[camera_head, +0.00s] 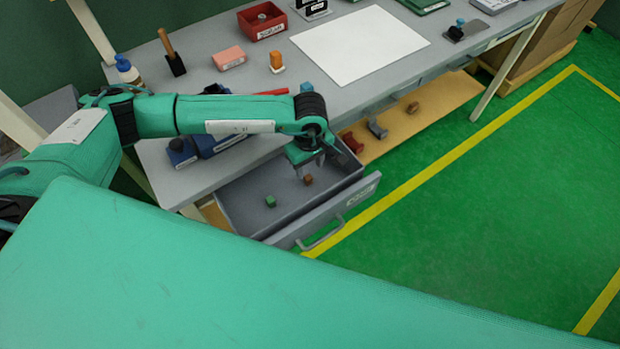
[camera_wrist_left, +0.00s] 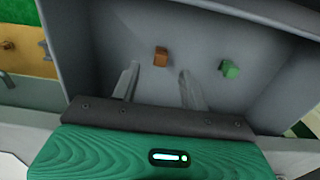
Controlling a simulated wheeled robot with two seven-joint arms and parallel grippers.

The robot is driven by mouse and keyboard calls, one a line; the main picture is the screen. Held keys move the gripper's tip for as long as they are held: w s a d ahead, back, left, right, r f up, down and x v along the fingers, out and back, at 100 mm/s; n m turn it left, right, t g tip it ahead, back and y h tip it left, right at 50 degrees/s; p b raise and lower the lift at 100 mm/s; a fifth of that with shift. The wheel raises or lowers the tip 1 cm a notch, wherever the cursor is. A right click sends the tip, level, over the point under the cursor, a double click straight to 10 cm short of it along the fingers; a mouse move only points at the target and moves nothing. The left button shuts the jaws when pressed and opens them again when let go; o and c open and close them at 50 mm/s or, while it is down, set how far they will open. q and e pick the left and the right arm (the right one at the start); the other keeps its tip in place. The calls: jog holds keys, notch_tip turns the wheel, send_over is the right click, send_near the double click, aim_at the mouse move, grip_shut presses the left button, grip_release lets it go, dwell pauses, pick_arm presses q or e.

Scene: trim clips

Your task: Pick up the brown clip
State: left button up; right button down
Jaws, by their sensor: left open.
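The small brown clip (camera_head: 308,180) lies on the floor of the open grey drawer (camera_head: 245,208). In the left wrist view the brown clip (camera_wrist_left: 161,56) is just beyond and between my fingertips, not touching them. A green clip (camera_head: 270,201) lies in the same drawer, to the left of the brown one in the head view; it also shows in the left wrist view (camera_wrist_left: 230,68). My left gripper (camera_head: 308,172) points down over the drawer. Its fingers (camera_wrist_left: 160,82) are apart and empty. My right gripper is not in view.
The drawer front with its handle (camera_head: 322,236) sticks out from under the grey workbench (camera_head: 215,33). A board (camera_head: 440,97) below the bench carries a red and other small parts. Drawer walls surround the clips. The green floor at right is clear.

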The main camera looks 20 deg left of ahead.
aim_at(309, 179)
pick_arm(q)
jog(key=shift+s+f+p, duration=0.25)
jog(key=shift+f+p, duration=0.45)
jog(key=shift+f, duration=0.2)
notch_tip(309, 179, down, 2)
jog(key=shift+f+p, duration=0.25)
jog(key=shift+p, duration=0.05)
jog(key=shift+f, duration=0.3)
jog(key=shift+c, duration=0.5)
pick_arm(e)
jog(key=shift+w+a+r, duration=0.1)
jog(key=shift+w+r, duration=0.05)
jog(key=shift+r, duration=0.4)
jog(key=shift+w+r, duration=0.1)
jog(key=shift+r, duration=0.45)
pick_arm(q)
grip_shut()
